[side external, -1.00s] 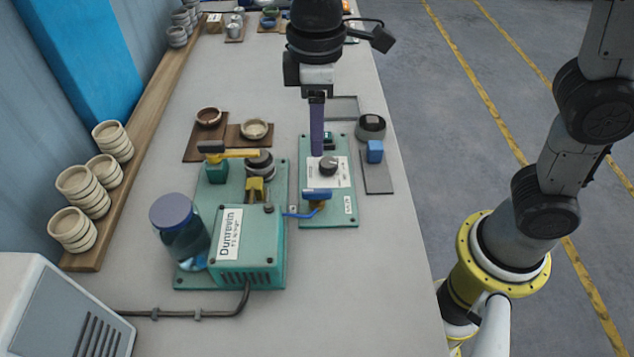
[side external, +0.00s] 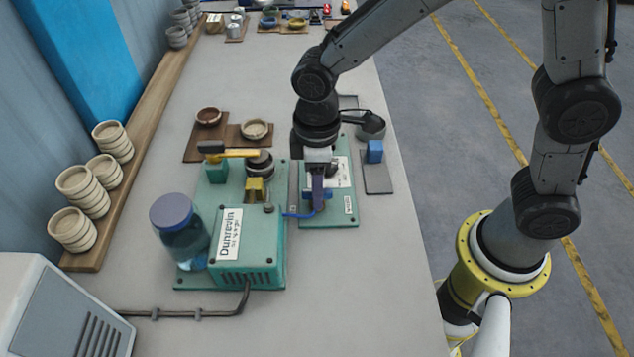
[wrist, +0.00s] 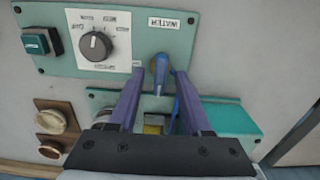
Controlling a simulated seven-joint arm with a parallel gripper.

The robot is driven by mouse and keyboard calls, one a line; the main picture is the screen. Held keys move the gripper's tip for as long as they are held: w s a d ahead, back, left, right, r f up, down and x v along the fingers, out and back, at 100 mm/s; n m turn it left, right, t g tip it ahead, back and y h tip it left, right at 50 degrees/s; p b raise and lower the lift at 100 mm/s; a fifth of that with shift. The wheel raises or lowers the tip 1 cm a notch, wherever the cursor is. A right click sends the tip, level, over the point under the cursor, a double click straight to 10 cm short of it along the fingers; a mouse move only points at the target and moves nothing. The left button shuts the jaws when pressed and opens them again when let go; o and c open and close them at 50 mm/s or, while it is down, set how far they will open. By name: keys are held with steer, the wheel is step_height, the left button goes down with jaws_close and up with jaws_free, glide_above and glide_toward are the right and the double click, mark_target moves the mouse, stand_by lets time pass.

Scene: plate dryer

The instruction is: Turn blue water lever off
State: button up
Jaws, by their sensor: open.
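The blue water lever (wrist: 160,66) is on the teal panel (side external: 342,210), beside the "WATER" label in the wrist view. My gripper (wrist: 159,74) is open, with one purple finger on each side of the lever. Whether either finger touches it I cannot tell. In the side view my gripper (side external: 317,208) is low over the near end of the panel and hides most of the lever. A blue hose runs left from the lever's base to the teal machine (side external: 257,248).
The teal machine with a jar (side external: 182,236) stands close on the left. A blue block (side external: 375,150) sits on a grey plate at right. The near right table is clear.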

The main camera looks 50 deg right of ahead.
jaws_close()
steer(key=shift+m, duration=0.4)
steer(key=m, duration=0.3)
steer(key=shift+m, duration=0.3)
steer(key=m, duration=0.4)
steer(key=shift+r+m, duration=0.1)
steer(key=shift+m, duration=0.2)
steer(key=m, duration=0.4)
steer(key=shift+m, duration=2.4)
